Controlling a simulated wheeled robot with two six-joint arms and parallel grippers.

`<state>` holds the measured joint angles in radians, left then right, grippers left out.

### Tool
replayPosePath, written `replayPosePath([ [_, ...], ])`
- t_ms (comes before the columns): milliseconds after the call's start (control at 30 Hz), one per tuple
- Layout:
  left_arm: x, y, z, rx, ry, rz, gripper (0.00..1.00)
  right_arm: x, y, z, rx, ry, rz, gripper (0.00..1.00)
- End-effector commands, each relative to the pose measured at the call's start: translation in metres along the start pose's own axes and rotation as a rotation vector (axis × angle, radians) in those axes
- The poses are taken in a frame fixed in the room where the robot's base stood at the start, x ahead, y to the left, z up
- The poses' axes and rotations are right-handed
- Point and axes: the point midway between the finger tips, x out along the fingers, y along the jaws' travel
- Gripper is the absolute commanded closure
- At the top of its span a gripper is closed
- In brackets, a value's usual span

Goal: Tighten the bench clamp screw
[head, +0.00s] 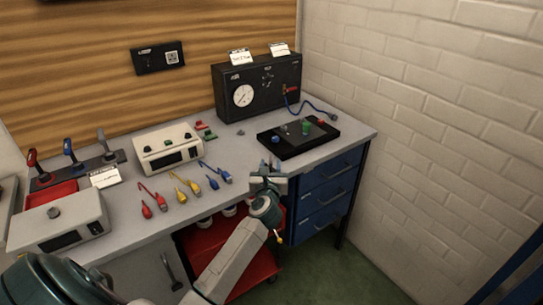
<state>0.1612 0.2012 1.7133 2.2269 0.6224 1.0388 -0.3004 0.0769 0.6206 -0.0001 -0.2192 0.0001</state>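My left gripper (268,177) is at the bench's front edge, just left of the blue drawers. Its arm reaches up from the bottom left. The fingers are small and blurred against small dark and blue parts at the edge, so I cannot tell whether they are open or touching anything. I cannot clearly make out a clamp screw; it may be hidden by the gripper or wrist. A small yellow-tipped part (280,238) shows just below the wrist; I cannot tell what it belongs to. My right gripper is out of view.
The grey bench (228,145) holds a black gauge box (257,88), a black tray (298,138), a beige meter (168,148) and coloured leads (182,186). Blue drawers (325,190) are right of the gripper. A red cart (215,252) stands underneath. A brick wall (430,110) bounds the right.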

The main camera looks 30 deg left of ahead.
Motion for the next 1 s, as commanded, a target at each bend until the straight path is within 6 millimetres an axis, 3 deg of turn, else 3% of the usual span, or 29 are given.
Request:
replayPosePath([
  [100,0.023,0.000,0.002,0.001,-0.001,0.001,0.65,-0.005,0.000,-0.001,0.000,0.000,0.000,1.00],
  [300,0.045,0.000,0.001,0.003,0.000,0.001,0.65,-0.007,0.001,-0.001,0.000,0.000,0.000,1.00],
  [667,0.050,0.000,0.000,0.002,-0.001,0.000,0.65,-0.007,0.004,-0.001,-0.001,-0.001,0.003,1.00],
  [833,0.050,0.000,0.000,0.002,-0.001,0.000,0.97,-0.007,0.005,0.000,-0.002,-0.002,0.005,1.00],
  [1000,0.050,0.000,0.000,0.002,0.000,-0.001,1.00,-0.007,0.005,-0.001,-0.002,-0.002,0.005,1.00],
])
